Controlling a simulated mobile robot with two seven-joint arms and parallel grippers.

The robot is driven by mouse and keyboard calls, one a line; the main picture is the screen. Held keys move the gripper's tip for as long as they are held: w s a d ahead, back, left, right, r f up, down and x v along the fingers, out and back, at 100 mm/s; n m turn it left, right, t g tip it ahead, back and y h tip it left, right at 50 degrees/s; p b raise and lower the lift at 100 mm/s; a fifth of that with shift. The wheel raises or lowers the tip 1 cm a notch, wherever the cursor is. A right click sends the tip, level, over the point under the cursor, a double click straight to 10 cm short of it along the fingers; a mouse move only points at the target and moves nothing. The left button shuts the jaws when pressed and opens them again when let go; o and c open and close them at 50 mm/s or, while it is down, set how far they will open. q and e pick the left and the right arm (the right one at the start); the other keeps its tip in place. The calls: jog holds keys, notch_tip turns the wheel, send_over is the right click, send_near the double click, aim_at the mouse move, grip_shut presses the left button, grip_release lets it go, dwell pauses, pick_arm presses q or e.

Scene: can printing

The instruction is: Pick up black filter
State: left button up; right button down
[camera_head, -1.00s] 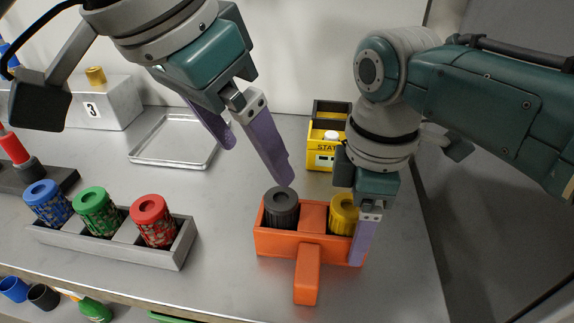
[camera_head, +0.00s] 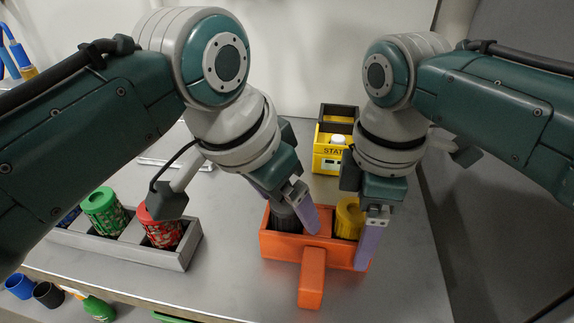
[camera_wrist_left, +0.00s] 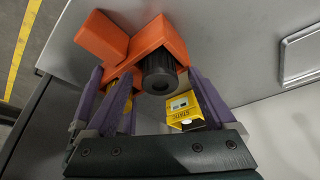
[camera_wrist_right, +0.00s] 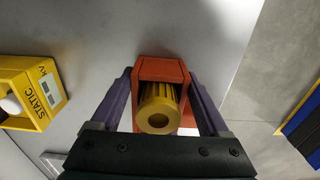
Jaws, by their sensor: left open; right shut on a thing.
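The black filter (camera_head: 285,219) stands in the left compartment of the orange holder (camera_head: 312,279), partly covered by my left gripper (camera_head: 300,216) in the head view. The left gripper is open, with purple fingers reaching down around the filter. In the left wrist view the filter (camera_wrist_left: 158,77) shows between and beyond the fingers, its top facing the camera; I see no clear contact. My right gripper (camera_head: 365,235) is shut on the right end of the holder, fingers outside its walls. The yellow filter (camera_wrist_right: 158,108) sits in that compartment between them.
A grey tray (camera_head: 180,256) with green and red filters (camera_head: 163,228) stands at the left, partly behind my left arm. A yellow box marked STATIC (camera_head: 330,153) stands behind the holder. The table is clear in front of and right of the holder.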

pick_arm(q)
jog(key=shift+c, duration=0.2)
grip_shut()
dwell(0.4)
jog(key=shift+r, duration=0.1)
notch_tip(320, 180, up, 10)
dwell(0.4)
pick_arm(e)
grip_release()
